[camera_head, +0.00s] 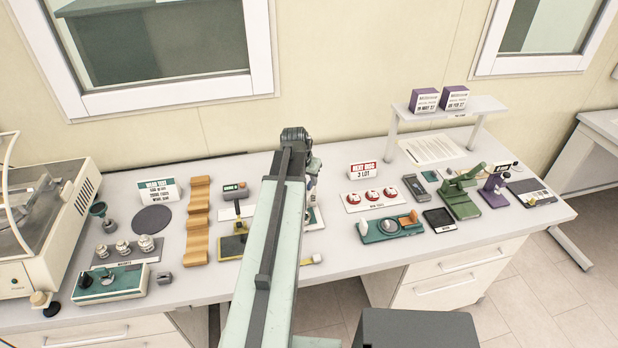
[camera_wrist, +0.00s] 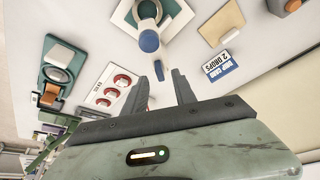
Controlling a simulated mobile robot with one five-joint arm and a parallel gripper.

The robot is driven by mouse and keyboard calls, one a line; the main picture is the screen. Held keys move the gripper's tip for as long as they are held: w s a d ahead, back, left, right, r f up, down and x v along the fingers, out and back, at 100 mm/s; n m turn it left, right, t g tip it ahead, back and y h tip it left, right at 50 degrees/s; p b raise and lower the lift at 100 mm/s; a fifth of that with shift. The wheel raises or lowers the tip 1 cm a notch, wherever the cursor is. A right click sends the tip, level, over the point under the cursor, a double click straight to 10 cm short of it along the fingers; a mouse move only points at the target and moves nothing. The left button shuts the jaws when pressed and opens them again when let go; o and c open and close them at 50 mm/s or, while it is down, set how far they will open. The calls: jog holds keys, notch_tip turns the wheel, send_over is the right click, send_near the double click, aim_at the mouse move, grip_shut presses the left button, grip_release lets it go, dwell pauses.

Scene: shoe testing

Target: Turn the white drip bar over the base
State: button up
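In the wrist view my gripper (camera_wrist: 166,82) is open, its two dark fingers apart. Just beyond the fingertips is a narrow white piece with a dark blue end (camera_wrist: 158,73). It seems to run up to a round blue-sided part (camera_wrist: 149,41), and may be the white drip bar. Beyond it lies a square white and teal base (camera_wrist: 178,16) with a pale round piece over its middle. I cannot tell whether the bar touches a finger. In the head view my arm hides most of this station; a white and teal corner (camera_head: 315,218) shows beside it.
A sign (camera_wrist: 220,66) stands right of the fingers in the wrist view. A card with red-ringed discs (camera_wrist: 108,98) and a teal device (camera_wrist: 62,70) lie to the left. In the head view a wooden stepped rack (camera_head: 198,220) stands left of my arm, a green press (camera_head: 462,195) right.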

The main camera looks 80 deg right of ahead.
jog(key=p+v, duration=0.3)
jog(key=v, duration=0.2)
